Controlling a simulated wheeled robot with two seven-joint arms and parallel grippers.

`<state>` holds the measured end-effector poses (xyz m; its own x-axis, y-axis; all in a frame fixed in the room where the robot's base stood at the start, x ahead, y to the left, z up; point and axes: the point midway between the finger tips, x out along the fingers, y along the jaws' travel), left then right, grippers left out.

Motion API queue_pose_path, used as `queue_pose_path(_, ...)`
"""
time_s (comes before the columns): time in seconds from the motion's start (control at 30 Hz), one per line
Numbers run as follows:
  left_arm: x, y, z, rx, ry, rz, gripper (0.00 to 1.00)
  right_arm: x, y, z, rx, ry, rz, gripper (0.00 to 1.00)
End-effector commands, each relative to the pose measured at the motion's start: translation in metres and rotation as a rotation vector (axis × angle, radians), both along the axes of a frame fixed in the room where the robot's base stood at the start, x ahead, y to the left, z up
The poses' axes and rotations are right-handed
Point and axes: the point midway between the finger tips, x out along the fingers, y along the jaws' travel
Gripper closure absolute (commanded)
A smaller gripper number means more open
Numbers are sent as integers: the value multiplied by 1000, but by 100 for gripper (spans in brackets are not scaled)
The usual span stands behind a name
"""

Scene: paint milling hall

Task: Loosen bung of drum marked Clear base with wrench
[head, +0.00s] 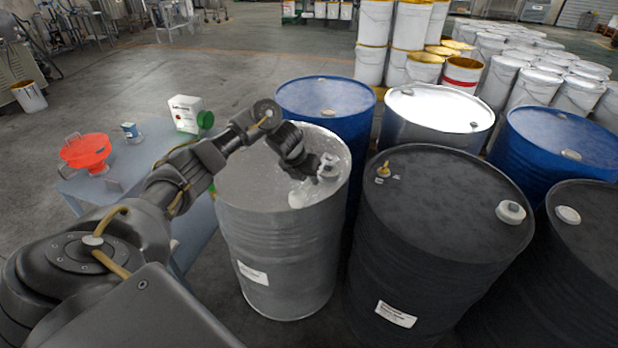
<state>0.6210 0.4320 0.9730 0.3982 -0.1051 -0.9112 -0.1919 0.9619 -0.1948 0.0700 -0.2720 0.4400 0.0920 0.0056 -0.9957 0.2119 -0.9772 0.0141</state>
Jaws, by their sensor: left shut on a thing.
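My left gripper (322,172) is over the right part of the grey drum's top, close to its rim. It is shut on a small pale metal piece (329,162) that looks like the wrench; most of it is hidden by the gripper. The grey drum (270,235) stands upright with a white label (252,273) on its side, too small to read. A bung on this drum is not clearly seen; the gripper covers that part. I cannot tell whether the wrench touches a bung. My right gripper is not in view.
Black drums (440,215), blue drums (325,98) and a white-topped drum (436,105) stand close on the right. A blue-grey table (120,165) at left holds a red funnel (86,152) and a white bottle (184,113). White pails stand behind; the floor at upper left is open.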

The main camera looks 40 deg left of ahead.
Motion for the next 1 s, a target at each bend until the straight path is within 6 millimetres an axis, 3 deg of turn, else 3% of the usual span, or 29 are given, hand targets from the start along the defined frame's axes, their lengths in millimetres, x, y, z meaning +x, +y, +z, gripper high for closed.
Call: queue_pose_path(1.0, 0, 0, -12, 0, -1, 0, 100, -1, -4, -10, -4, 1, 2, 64)
